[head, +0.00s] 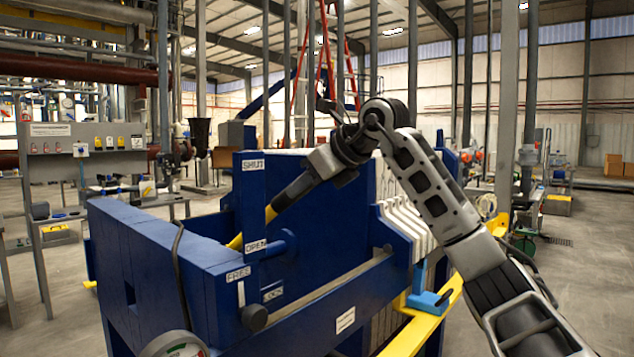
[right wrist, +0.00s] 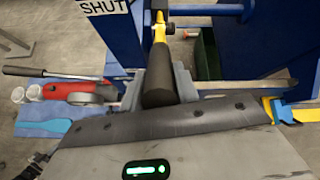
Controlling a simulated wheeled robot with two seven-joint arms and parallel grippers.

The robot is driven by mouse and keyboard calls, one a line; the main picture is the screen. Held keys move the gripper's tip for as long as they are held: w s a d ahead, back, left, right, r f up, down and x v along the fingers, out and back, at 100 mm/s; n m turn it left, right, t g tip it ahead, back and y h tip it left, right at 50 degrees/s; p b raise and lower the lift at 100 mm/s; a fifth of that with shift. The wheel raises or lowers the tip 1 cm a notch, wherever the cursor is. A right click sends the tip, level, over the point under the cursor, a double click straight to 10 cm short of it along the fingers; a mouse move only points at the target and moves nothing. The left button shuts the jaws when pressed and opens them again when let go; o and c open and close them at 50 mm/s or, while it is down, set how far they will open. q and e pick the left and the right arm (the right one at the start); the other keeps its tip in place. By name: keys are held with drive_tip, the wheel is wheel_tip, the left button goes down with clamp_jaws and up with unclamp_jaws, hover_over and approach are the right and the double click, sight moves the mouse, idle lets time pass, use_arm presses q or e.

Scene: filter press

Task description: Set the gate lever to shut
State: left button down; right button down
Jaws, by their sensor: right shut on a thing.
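The gate lever has a yellow shaft (head: 236,242) and a dark grip (head: 291,192). It slants up and to the right from beside a blue upright plate (head: 251,205) marked SHUT (head: 253,166) at the top and OPEN (head: 256,246) at the bottom. My right gripper (head: 312,176) is shut on the grip's upper end. In the right wrist view the dark grip (right wrist: 159,82) sits between the fingers, with the yellow shaft running away beyond it. The lever's pivot end is partly hidden behind the plate. My left gripper is not in view.
A dark knob (head: 254,318) sits near the FREE (head: 238,274) and LOCK labels. The blue press frame (head: 150,260) and pale filter plates (head: 405,220) surround the lever area. A red tool (right wrist: 75,90) lies on a blue cloth in the right wrist view.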

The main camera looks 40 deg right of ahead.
drive_tip(key=shift+w+r, duration=0.2)
drive_tip(key=shift+r, duration=0.5)
drive_tip(key=c, duration=1.1)
unclamp_jaws()
drive_tip(key=shift+c, duration=0.2)
drive_tip(key=shift+o, duration=0.4)
drive_tip(key=shift+w+f, duration=0.15)
drive_tip(key=v, duration=1.6)
drive_tip(key=shift+w, duration=0.2)
